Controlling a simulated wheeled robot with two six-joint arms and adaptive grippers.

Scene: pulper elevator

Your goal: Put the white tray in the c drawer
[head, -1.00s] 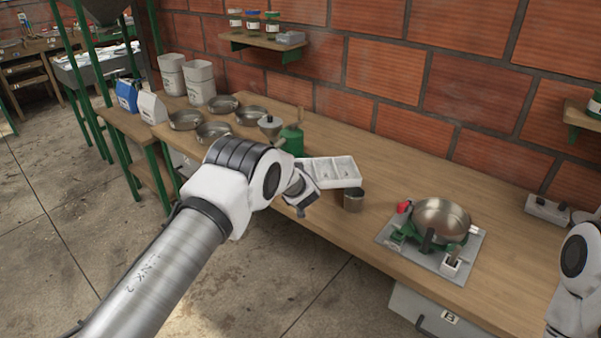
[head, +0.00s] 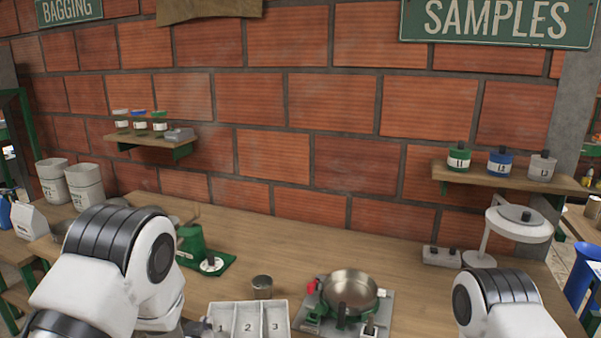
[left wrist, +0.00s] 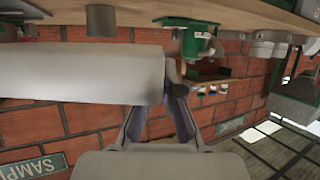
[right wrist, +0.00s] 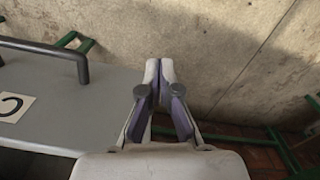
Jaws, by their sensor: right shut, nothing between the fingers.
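The white tray (head: 234,318) has compartments marked 1, 2 and 3. It shows at the bottom of the head view, in front of the metal cup (head: 262,287), its lower part cut off. My left gripper (head: 196,327) is at its left end, mostly hidden behind my arm. In the left wrist view (left wrist: 170,90) its fingers close on a pale slab, the tray (left wrist: 80,75). My right gripper (right wrist: 153,75) is shut and empty, beside the grey C drawer (right wrist: 75,105) with its dark handle and C label. I cannot tell whether that drawer is open.
A scale with a metal pan (head: 350,292) stands on the wooden bench (head: 300,252), right of the tray. A green device (head: 195,245) stands to the left. A white stand (head: 505,235) is at the right. Green frame bars (right wrist: 285,150) are near my right gripper.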

